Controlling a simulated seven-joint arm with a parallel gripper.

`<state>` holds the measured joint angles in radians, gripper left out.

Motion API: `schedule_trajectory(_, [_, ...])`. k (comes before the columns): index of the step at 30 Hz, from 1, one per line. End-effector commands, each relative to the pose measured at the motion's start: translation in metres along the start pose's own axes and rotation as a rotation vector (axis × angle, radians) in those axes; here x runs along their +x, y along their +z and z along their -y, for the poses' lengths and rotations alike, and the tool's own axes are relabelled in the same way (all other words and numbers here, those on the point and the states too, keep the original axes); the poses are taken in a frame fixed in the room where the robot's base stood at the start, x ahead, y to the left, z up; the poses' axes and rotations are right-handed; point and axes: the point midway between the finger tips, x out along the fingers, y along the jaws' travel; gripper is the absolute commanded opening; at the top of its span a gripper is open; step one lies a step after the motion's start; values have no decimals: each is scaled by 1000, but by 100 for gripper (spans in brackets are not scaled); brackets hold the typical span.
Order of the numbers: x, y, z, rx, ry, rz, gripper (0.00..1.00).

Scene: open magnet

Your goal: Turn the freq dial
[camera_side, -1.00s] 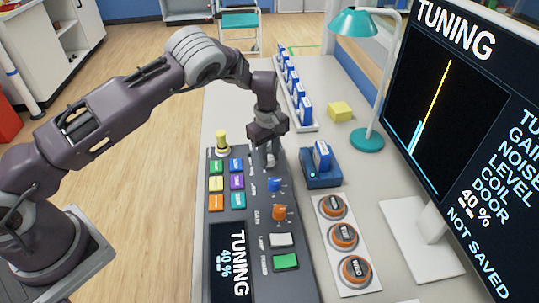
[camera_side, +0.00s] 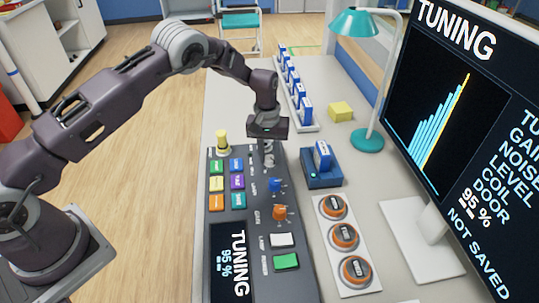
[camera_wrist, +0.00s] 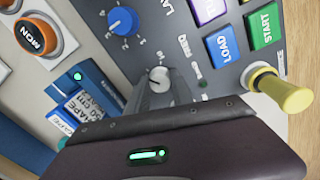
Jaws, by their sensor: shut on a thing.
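The freq dial (camera_wrist: 159,76) is a small pale grey knob beside the FREQ label on the dark grey console. In the wrist view it sits between the fingertips of my gripper (camera_wrist: 160,85), which are shut on it. In the side view my gripper (camera_side: 268,152) reaches down onto the far part of the console (camera_side: 258,212), and the dial is mostly hidden there by the fingers. The large monitor (camera_side: 450,130) reads TUNING, 95 % and NOT SAVED, with cyan bars rising to a yellow line. The console's small screen (camera_side: 231,262) also reads 95 %.
A blue dial (camera_side: 275,185) and an orange dial (camera_side: 279,212) stand nearer on the console. A yellow-topped lever (camera_side: 222,141) stands at its far left. A blue cartridge dock (camera_side: 322,180) is close on the right, with several orange-ringed buttons in front of it.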

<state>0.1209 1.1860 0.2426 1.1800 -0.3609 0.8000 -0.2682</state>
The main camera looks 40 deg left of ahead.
Motion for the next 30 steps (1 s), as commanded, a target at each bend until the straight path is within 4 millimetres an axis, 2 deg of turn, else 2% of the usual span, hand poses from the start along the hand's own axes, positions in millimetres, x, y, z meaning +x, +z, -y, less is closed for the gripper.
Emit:
schedule_trajectory(9, [-1, 0, -1, 66, 2, 2, 0])
schedule_trajectory(21, [-1, 0, 0, 70, 1, 3, 0])
schedule_trajectory(22, [-1, 0, 0, 70, 1, 3, 29])
schedule_trajectory(25, [-1, 0, 0, 70, 1, 3, 49])
schedule_trajectory(30, [0, 0, 0, 70, 1, 3, 49])
